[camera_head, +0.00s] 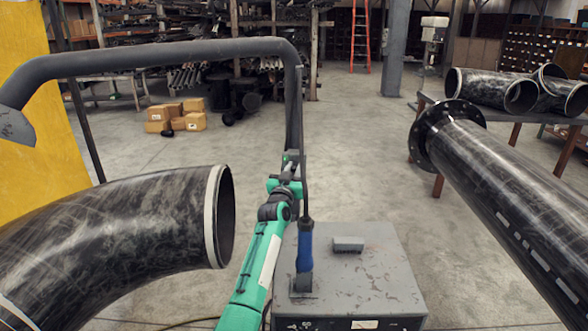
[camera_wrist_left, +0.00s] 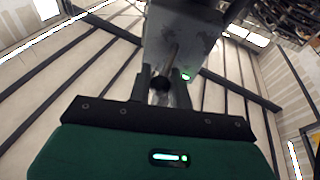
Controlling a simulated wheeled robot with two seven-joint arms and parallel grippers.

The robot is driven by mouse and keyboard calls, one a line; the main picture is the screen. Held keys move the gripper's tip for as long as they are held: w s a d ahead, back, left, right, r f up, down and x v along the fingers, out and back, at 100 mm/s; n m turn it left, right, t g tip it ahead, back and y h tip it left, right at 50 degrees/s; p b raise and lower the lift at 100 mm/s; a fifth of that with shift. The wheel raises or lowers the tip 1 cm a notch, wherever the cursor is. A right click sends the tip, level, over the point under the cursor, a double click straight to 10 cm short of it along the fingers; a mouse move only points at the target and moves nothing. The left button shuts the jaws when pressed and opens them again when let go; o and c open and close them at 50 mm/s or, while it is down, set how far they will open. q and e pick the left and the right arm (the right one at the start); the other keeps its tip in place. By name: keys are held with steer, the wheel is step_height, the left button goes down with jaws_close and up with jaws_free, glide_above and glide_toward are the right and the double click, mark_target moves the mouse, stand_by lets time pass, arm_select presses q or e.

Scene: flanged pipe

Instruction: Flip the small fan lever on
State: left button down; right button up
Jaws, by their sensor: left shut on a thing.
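My left arm comes up from the bottom middle of the head view. Its gripper (camera_head: 291,162) is beside the vertical part of the grey duct arm, where it is small and dark. In the left wrist view the gripper (camera_wrist_left: 164,94) is shut on a thin dark lever with a round end (camera_wrist_left: 160,83). The lever stands out from a grey metal housing (camera_wrist_left: 188,45), and a small green light (camera_wrist_left: 185,75) glows on that housing. The lever cannot be made out in the head view. My right gripper is not in view.
A grey machine box (camera_head: 375,275) stands below, with a blue-gripped upright handle (camera_head: 305,248) on it. A black elbow pipe (camera_head: 120,235) is at left, and a long flanged pipe (camera_head: 500,190) at right. The grey duct (camera_head: 170,54) arches overhead.

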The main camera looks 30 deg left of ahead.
arm_select(q)
steer(key=c, duration=1.3)
jaws_free()
steer(key=shift+s+d+f, duration=0.15)
steer(key=shift+s+f, duration=0.05)
steer(key=shift+s, duration=0.25)
steer(key=shift+b+v, duration=1.7)
steer(key=shift+v, duration=4.7)
